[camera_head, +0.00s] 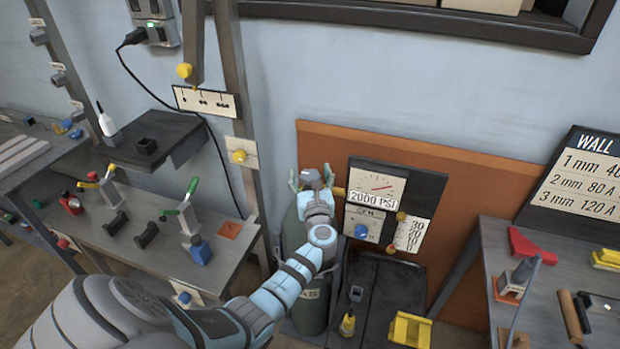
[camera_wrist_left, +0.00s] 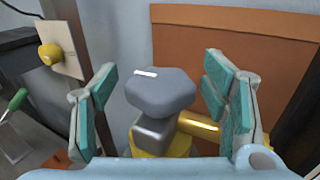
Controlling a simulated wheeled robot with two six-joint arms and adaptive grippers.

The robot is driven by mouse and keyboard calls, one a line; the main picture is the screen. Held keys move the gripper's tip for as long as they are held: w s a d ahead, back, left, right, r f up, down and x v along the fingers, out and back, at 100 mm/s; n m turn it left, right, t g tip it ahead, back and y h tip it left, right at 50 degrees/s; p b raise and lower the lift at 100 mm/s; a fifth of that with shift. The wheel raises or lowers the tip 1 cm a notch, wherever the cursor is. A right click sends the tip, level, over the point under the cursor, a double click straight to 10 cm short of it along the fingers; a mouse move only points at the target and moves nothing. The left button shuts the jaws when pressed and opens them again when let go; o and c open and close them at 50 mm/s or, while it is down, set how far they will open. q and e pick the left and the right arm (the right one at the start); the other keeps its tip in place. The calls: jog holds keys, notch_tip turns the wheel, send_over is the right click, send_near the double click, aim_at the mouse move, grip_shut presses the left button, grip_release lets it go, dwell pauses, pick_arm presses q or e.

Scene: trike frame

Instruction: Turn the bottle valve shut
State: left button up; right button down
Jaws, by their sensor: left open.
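The bottle valve has a grey, many-sided knob (camera_wrist_left: 162,90) with a white mark on its top, seen in the left wrist view. Below it are a grey block and a yellow base with a yellow side outlet (camera_wrist_left: 198,124). The knob also shows in the head view (camera_head: 311,176), on top of the dark green gas bottle (camera_head: 312,308). My left gripper (camera_head: 311,180) is open around the knob, with one finger on each side and gaps between them. It also shows in the left wrist view (camera_wrist_left: 162,95). My right gripper is not in view.
Right of the bottle are a gauge panel (camera_head: 422,190) reading 2000 PSI and a brown backboard (camera_head: 500,190). A steel upright (camera_head: 228,90) stands close on the left. Workbenches with clamps and tools flank both sides; a yellow block (camera_head: 410,329) sits low in front.

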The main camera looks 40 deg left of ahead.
pick_arm(q)
jog(key=c, duration=1.2)
jog(key=shift+h, duration=0.3)
